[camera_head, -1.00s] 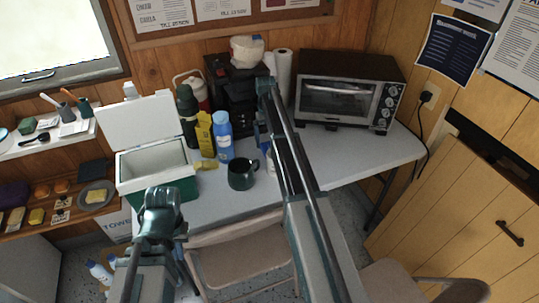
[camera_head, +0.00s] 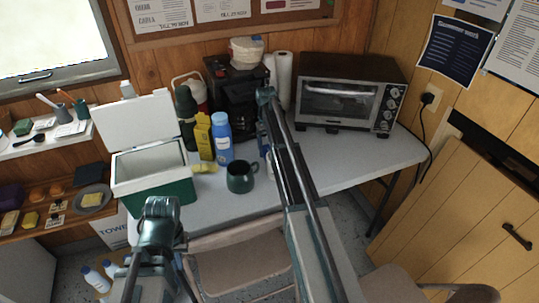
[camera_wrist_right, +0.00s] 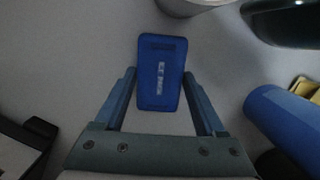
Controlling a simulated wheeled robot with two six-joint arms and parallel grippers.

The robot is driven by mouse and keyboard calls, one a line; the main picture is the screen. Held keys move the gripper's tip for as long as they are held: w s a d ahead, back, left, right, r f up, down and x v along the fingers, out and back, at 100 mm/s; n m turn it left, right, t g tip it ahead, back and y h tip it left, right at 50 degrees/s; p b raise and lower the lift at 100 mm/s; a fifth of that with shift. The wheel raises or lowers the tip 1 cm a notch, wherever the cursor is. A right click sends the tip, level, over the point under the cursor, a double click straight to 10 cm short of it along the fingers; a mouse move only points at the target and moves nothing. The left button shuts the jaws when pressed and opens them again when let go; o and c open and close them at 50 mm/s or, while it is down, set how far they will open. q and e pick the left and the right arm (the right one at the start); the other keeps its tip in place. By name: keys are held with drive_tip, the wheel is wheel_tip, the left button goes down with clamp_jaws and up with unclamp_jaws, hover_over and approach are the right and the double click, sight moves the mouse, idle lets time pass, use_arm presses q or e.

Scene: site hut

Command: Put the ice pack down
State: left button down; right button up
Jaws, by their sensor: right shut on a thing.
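The blue ice pack (camera_wrist_right: 162,72) is between the fingers of my right gripper (camera_wrist_right: 161,95) in the right wrist view, with white lettering on its face. The gripper is shut on it, over the grey table top (camera_wrist_right: 90,40). I cannot tell whether the pack touches the table. In the head view my right arm reaches over the table (camera_head: 335,160); its fingers and the pack are hidden there. My left gripper (camera_head: 158,225) is in front of the table, below the cooler; its fingers do not show clearly.
A white and green cooler (camera_head: 165,194) stands open at the table's left. A blue bottle (camera_head: 222,140), yellow packet (camera_head: 203,137) and dark green mug (camera_head: 240,177) stand left of my right arm. A coffee maker (camera_head: 232,95) and toaster oven (camera_head: 345,95) stand behind. Table right of my arm is clear.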

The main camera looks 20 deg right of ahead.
clamp_jaws()
use_arm(q)
drive_tip(key=shift+r, duration=0.15)
use_arm(e)
drive_tip(key=shift+r, duration=0.15)
